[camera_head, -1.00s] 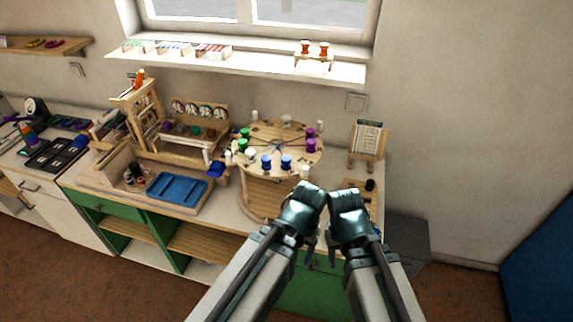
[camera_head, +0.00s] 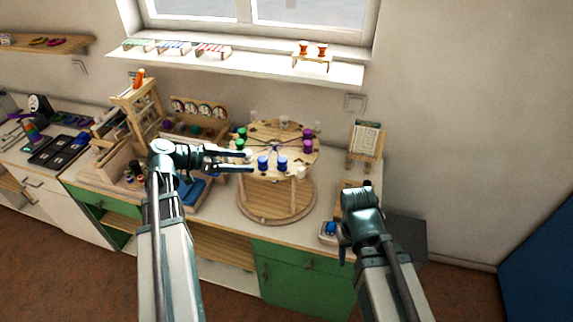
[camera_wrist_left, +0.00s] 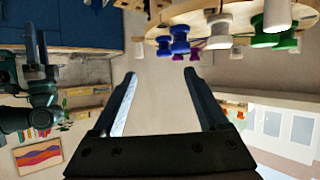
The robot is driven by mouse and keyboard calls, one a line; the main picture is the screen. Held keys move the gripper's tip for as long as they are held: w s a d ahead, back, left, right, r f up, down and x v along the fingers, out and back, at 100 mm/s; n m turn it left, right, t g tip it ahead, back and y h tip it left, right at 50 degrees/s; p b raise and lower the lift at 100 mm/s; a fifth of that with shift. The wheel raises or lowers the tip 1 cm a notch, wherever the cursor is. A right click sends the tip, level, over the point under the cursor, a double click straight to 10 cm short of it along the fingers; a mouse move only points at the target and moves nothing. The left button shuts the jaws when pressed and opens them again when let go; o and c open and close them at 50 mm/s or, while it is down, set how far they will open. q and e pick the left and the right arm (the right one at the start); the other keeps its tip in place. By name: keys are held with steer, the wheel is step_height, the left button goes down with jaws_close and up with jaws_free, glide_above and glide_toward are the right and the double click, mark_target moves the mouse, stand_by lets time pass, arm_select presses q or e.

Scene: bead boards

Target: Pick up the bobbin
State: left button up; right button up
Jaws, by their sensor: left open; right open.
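Several bobbins stand around the rim of a round wooden stand (camera_head: 272,200). Two blue bobbins (camera_head: 263,163) (camera_head: 282,163) are at its front, purple bobbins (camera_head: 308,146) at the right and green bobbins (camera_head: 240,133) at the left. A white bobbin (camera_head: 300,172) is at the front right. Which bobbin is meant cannot be told. My left gripper (camera_head: 250,161) is open and empty, its fingers pointing right at the stand's left front. In the left wrist view, blue bobbins (camera_wrist_left: 180,40) and a white bobbin (camera_wrist_left: 277,15) show beyond the open fingers. My right gripper (camera_head: 344,255) is open, low at the right, its fingers partly hidden.
A blue tray (camera_head: 194,191) lies left of the stand, partly behind my left arm. A small wooden easel (camera_head: 366,145) stands at the right. A window shelf (camera_head: 260,66) holds two orange bobbins (camera_head: 322,50) on a small rack. A green cabinet (camera_head: 300,278) is below.

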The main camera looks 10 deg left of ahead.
arm_select(q)
steer(key=a+r, duration=0.1)
steer(key=a, duration=0.1)
steer(key=b, duration=0.3)
glide_toward(280, 160)
steer(key=shift+w+d+f+t, duration=0.4)
steer(key=shift+w+d+f, duration=0.45)
steer(key=shift+w+d, duration=0.3)
steer(key=shift+d, duration=0.1)
steer(key=shift+b+x, duration=1.1)
steer(key=shift+x, duration=1.55)
steer(key=shift+s+d, duration=0.15)
steer(key=shift+s, duration=0.1)
jaws_close()
